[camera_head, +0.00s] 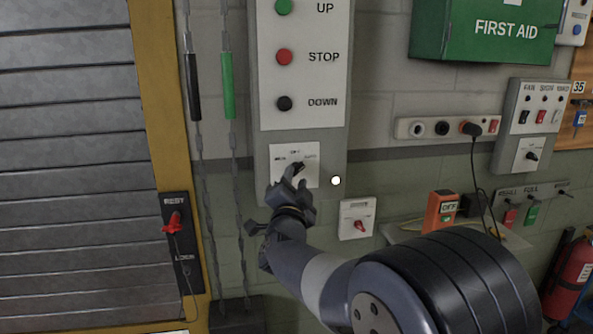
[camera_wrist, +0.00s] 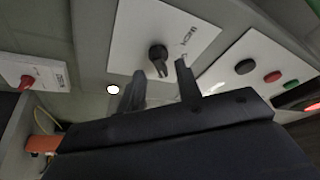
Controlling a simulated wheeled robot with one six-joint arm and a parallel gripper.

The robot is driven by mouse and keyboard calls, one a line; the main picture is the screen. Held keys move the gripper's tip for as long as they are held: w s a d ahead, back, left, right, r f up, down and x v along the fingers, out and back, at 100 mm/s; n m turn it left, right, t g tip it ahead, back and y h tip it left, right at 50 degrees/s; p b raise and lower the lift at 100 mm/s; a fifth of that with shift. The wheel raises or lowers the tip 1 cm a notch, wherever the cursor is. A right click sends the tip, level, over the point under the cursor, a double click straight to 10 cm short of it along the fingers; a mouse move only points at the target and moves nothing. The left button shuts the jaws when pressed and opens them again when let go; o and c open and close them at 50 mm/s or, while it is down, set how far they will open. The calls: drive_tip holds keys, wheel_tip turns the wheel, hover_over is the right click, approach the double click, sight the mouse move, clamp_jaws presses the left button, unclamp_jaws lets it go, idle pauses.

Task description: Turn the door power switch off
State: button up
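A black rotary knob (camera_head: 299,166) sits on a white plate (camera_head: 281,153) at the bottom of the door control panel. In the wrist view the knob (camera_wrist: 158,58) shows between and just beyond my fingertips. My gripper (camera_head: 293,174) is open at this plate, its two fingers apart (camera_wrist: 160,72), with no clear contact visible. A red rotary switch (camera_head: 360,226) on its own white plate is lower right of my gripper; it also shows at the left of the wrist view (camera_wrist: 27,81). No label says door power legibly.
UP (camera_head: 284,6), STOP (camera_head: 285,57) and DOWN (camera_head: 284,103) buttons are above. Hanging chains (camera_head: 228,100) and a red-handled lever (camera_head: 174,222) are left. A socket strip (camera_head: 418,128), a corded orange box (camera_head: 440,211) and a switch panel (camera_head: 534,118) are right.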

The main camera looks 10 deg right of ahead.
sight(297, 168)
drive_tip(key=shift+x, duration=1.35)
drive_tip(key=shift+c, duration=0.4)
drive_tip(key=shift+f, duration=0.1)
drive_tip(key=c, duration=0.6)
